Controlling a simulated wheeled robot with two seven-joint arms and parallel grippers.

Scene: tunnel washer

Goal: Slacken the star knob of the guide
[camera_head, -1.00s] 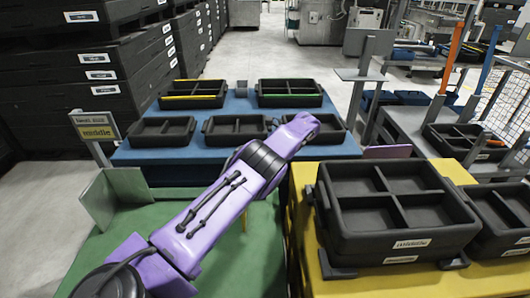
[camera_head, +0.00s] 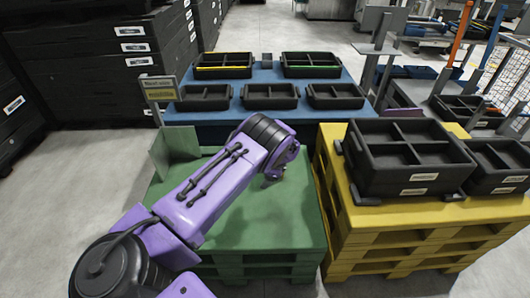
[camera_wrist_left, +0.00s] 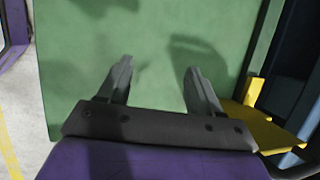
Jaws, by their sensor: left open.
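No star knob can be made out in either view. An upright grey-green angled plate (camera_head: 174,148), which may be the guide, stands at the far left corner of the green pallet (camera_head: 285,222) in the head view. My left gripper (camera_head: 268,182) points down over the green pallet, right of the plate, and my forearm partly hides it. In the left wrist view its two fingers (camera_wrist_left: 158,66) are apart with nothing between them, above the plain green surface. My right gripper is in neither view.
A yellow pallet stack (camera_head: 385,215) carrying a black divided crate (camera_head: 415,182) stands close on the right. A blue table (camera_head: 285,118) with several black trays is behind. A sign (camera_head: 160,88) stands behind the plate. Much of the green top is bare.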

